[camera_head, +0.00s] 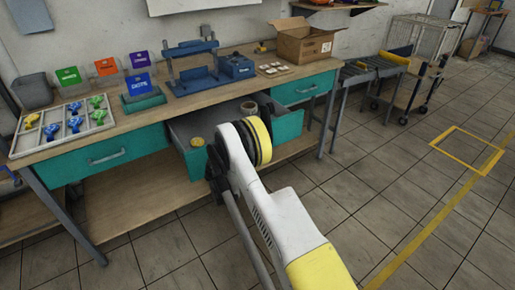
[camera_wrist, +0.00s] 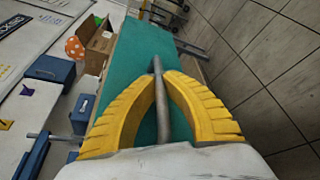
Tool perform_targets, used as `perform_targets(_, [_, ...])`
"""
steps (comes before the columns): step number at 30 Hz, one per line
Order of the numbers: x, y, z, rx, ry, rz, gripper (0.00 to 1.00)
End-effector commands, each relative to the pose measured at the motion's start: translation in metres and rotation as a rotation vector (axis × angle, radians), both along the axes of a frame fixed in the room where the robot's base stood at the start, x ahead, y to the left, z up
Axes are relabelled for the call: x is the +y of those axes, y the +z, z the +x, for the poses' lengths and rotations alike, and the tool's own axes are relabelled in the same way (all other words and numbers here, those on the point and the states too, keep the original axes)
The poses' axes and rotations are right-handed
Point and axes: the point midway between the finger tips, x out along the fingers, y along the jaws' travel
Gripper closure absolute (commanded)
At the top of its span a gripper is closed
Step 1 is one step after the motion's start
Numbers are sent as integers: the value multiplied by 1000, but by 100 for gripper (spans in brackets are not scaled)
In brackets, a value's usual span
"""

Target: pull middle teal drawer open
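The middle teal drawer (camera_head: 286,127) stands out from the workbench front, and its grey inside shows in the head view. My arm hides the middle of its front and its handle there. In the wrist view, the teal drawer front (camera_wrist: 130,65) lies beyond my gripper (camera_wrist: 161,76). The grey bar handle (camera_wrist: 162,110) runs between my yellow fingers. The fingertips close in on both sides of the bar near its far end, so my gripper looks shut on the handle.
A yellow roll (camera_head: 197,142) lies in the drawer. The left teal drawer (camera_head: 105,156) and right teal drawer (camera_head: 303,88) are closed. The workbench top (camera_head: 165,107) holds a blue press, signs, a tray and a cardboard box (camera_head: 304,42). Tiled floor in front is clear.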

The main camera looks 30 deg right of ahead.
Motion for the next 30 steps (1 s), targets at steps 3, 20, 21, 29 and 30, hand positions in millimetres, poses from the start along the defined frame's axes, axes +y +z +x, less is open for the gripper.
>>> perform_targets(3, [0,0,0,0,-1,1,100])
perform_targets(20, [2,0,-1,0,0,0,79])
perform_targets(21, [5,1,-1,0,1,1,79])
perform_targets(29, [51,12,-16,1,4,-1,79])
perform_targets(30, [59,14,-19,0,4,0,79])
